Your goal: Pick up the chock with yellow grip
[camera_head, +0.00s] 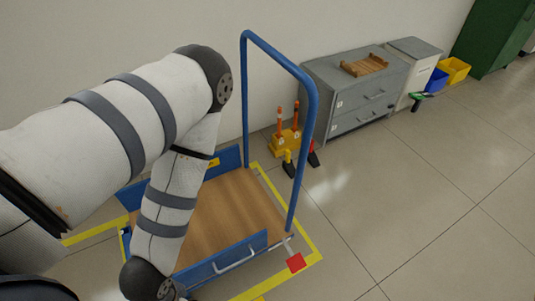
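A small black chock with a yellow grip (288,162) stands on the floor just behind the cart's blue handle frame, near the wall side. A similar dark chock with a red grip (313,157) stands close to its right. My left arm comes in from the left and bends down in front of the cart, well apart from the chocks. Its gripper is not visible; the arm runs out at the bottom edge. My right gripper does not show.
A cart with a wooden deck (235,215) and tall blue handle stands within yellow floor tape. A yellow stand with orange posts (283,138) is behind the chocks. A grey drawer cabinet (330,85) lines the wall.

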